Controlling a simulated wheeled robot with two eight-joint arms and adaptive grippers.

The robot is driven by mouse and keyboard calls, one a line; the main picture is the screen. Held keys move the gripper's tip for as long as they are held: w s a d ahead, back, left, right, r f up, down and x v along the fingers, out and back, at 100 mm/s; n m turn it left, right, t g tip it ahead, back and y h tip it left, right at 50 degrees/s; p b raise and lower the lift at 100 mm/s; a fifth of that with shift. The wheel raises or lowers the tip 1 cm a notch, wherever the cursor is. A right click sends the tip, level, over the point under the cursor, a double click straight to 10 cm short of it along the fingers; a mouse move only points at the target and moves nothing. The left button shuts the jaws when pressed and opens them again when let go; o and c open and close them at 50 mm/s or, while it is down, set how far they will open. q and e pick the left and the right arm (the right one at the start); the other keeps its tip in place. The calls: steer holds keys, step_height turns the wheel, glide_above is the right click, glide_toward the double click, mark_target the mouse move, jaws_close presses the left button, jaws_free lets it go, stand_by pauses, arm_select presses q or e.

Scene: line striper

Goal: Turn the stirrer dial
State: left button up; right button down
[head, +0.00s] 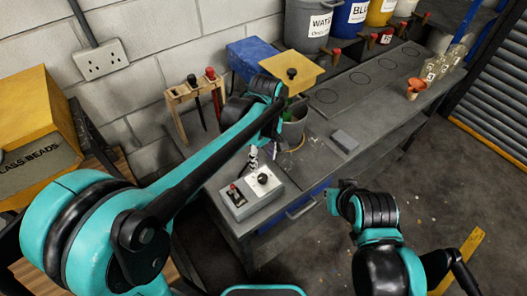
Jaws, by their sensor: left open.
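The control box (241,203) is pale grey and sits near the front edge of the grey bench. The black dial (263,179) is on the right part of its top, and a small red-tipped switch (234,188) is on a dark panel at its left. My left gripper (253,160) is just behind the dial, with its small tips open and apart from the dial as far as I can see. My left forearm hides most of that gripper. My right gripper (336,192) is off the bench's front edge, and its fingers are too small to read.
A grey pot (292,132) stands behind the box, partly hidden by my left arm. A wooden rack (178,96) of tools is by the wall. A grey block (344,141) lies on the bench at right. Labelled buckets (306,24) line the back.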

arm_select(q)
step_height(320, 180, up, 4)
steer(key=shift+f, duration=0.15)
stand_by(0.5)
steer(key=s+a+m+t+b, duration=0.1)
steer(key=a, duration=0.2)
steer(key=s+a+f+m+t+b, duration=0.1)
steer(key=s+a, duration=0.1)
steer(key=a, duration=0.1)
steer(key=s+a+m+t+b, duration=0.1)
steer(key=s+a, duration=0.1)
steer(key=a, duration=0.1)
steer(key=shift+s+a+f+m+h, duration=0.1)
steer(key=shift+a+f+m+h, duration=0.1)
steer(key=shift+m+h, duration=0.2)
steer(key=s+a+f+m+t+b, duration=0.2)
steer(key=s+a+f+m+t, duration=0.2)
steer(key=s+a+f+m, duration=0.1)
steer(key=s+a+f, duration=0.1)
steer(key=s+a, duration=0.1)
steer(key=a, duration=0.1)
steer(key=shift+s+a+y+b, duration=0.15)
steer(key=shift+y+b, duration=0.15)
steer(key=shift+b, duration=0.05)
steer(key=shift+f, duration=0.15)
stand_by(0.4)
